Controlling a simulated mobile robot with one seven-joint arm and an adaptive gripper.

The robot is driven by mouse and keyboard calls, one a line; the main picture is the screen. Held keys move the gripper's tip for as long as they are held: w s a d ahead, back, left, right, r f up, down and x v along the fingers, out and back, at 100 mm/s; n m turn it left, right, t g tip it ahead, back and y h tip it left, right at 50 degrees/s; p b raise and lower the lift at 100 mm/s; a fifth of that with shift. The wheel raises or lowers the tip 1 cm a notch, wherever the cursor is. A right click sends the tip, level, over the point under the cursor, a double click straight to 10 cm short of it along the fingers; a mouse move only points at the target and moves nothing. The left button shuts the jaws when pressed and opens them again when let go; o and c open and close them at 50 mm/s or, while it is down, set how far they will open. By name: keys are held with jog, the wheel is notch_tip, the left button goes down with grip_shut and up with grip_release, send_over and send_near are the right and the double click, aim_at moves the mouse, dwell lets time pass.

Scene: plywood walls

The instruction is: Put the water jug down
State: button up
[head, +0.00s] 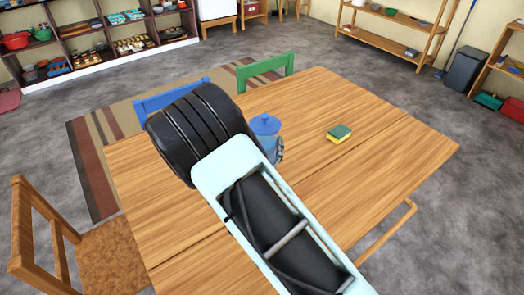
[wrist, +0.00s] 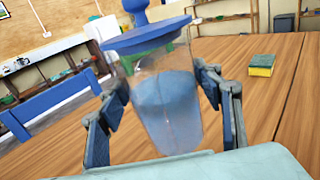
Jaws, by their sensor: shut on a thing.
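The water jug (wrist: 168,108) is clear, with blue water inside and a blue lid (wrist: 147,35). It stands nearly upright, slightly tilted in the wrist view. My gripper (wrist: 163,90) is shut on it, one finger on each side of its body. In the head view the jug (head: 268,138) shows beyond my arm over the wooden table (head: 345,100), and my arm hides part of it and the fingers. I cannot tell whether its base touches the tabletop.
A yellow and green sponge (head: 339,133) lies on the table right of the jug. The tabletop around and right of it is bare. A blue chair (head: 170,98) and a green chair (head: 265,68) stand at the far edge, a wooden chair (head: 75,240) at the left.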

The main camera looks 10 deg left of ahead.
jog(key=shift+w+a+f, duration=0.2)
jog(key=shift+w+f, duration=0.3)
jog(key=shift+f, duration=0.1)
jog(key=shift+w+a+f, duration=0.2)
jog(key=shift+w+f, duration=0.25)
jog(key=shift+f, duration=1.65)
jog(key=shift+f, duration=0.15)
jog(key=o, duration=1.7)
jog(key=shift+f, duration=0.1)
jog(key=shift+r, duration=0.2)
jog(key=shift+s+a+f, duration=0.1)
jog(key=shift+s, duration=0.25)
jog(key=s, duration=1.1)
jog(key=shift+s+d+b, duration=0.15)
jog(key=shift+d+b, duration=0.2)
jog(key=shift+d, duration=0.05)
